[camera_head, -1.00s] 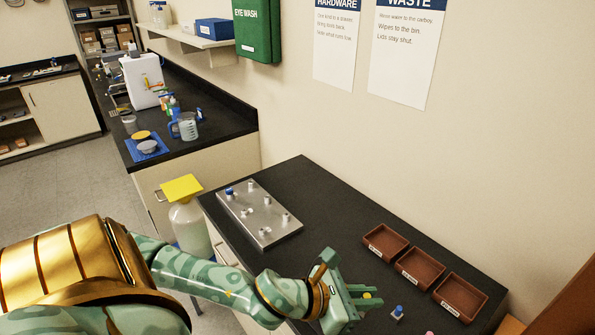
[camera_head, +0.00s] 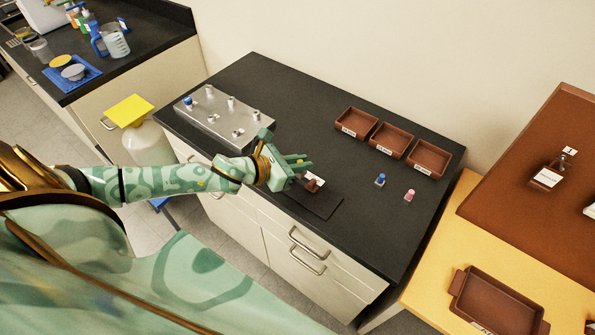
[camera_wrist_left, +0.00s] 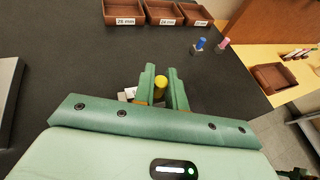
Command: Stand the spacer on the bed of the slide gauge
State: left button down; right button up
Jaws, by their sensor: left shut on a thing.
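The spacer, with a round yellow top (camera_wrist_left: 160,82), is between the fingers of my left gripper (camera_wrist_left: 161,90) in the left wrist view. In the head view my left gripper (camera_head: 298,170) is over the dark bench, and its fingers mostly hide the spacer. A small brown piece with a white label (camera_head: 314,184), possibly part of the slide gauge, sits right beside the fingertips on a flat dark plate (camera_head: 318,206). I cannot tell whether the spacer touches it. A white part (camera_wrist_left: 128,94) shows left of the fingers in the wrist view. My right gripper is out of view.
A blue-topped piece (camera_head: 380,180) and a pink-topped piece (camera_head: 409,195) stand to the right. Three labelled brown trays (camera_head: 391,139) line the back. A metal plate with several posts (camera_head: 226,120) lies to the left. Bench is clear between plate and trays.

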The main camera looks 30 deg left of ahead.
pick_arm(q)
jog(key=shift+w+a+f, duration=0.2)
jog(key=shift+w+f, duration=0.1)
jog(key=shift+f, duration=0.15)
jog(key=shift+w+a+f, duration=0.2)
jog(key=shift+w+f, duration=0.05)
jog(key=shift+f, duration=0.15)
jog(key=f, duration=0.2)
jog(key=f+b, duration=0.1)
jog(key=shift+w+a+f, duration=0.2)
jog(key=shift+a+f, duration=0.1)
jog(key=shift+f, duration=0.05)
pick_arm(e)
jog(key=shift+s+a+f, duration=0.3)
jog(key=shift+a+f, duration=0.25)
jog(key=shift+f, duration=0.3)
jog(key=shift+d, duration=0.1)
pick_arm(q)
jog(key=shift+f, duration=0.15)
jog(key=c, duration=1.7)
grip_release()
pick_arm(e)
jog(key=shift+d+f, duration=0.15)
